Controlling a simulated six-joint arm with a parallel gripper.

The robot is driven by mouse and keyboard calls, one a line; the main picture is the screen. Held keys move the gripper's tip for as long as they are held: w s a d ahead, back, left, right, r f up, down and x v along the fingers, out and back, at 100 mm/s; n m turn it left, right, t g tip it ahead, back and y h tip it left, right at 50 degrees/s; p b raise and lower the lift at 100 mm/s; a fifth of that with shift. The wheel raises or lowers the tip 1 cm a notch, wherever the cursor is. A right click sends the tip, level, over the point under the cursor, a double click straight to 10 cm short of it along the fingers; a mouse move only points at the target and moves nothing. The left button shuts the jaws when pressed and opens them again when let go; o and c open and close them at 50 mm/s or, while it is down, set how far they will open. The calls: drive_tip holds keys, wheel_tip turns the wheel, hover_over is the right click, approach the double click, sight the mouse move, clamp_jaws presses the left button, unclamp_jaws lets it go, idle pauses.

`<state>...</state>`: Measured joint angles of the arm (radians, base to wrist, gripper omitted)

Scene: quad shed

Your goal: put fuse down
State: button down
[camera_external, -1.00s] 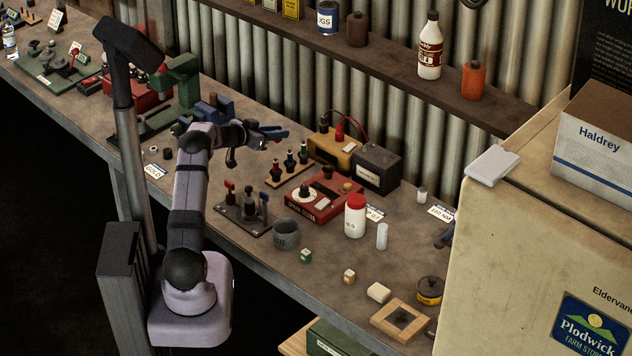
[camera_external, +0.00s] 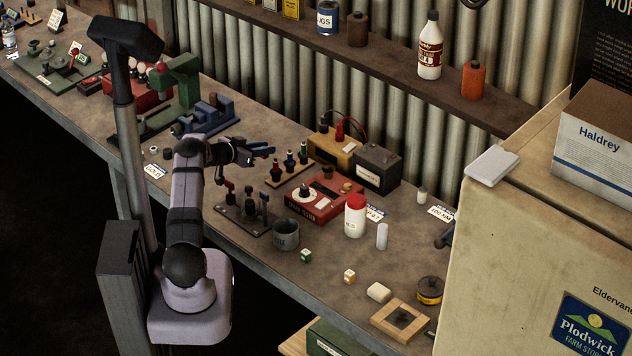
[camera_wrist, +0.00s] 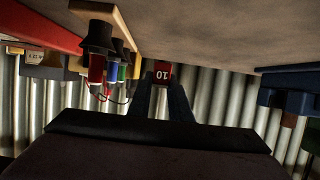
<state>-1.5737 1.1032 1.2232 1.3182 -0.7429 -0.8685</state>
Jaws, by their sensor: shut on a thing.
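My gripper (camera_external: 262,150) is above the bench, behind the lever panel and to the left of the peg rack. In the wrist view its dark fingers (camera_wrist: 162,98) are shut on a small red fuse (camera_wrist: 162,70) marked 10. I cannot make out the fuse in the external view. The wrist view appears upside down, with the bench surface at the top, apart from the fuse.
A rack of coloured pegs (camera_external: 290,172) stands close to the right of my gripper; it also shows in the wrist view (camera_wrist: 112,65). A red box (camera_external: 325,202), a lever panel (camera_external: 243,210) and a blue vice (camera_external: 208,118) are nearby. Bare bench lies between vice and rack.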

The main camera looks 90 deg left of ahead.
sight(265, 158)
drive_tip(key=shift+f+p, duration=0.55)
drive_tip(key=shift+f, duration=1.5)
drive_tip(key=shift+f, duration=0.15)
drive_tip(key=c, duration=1.6)
unclamp_jaws()
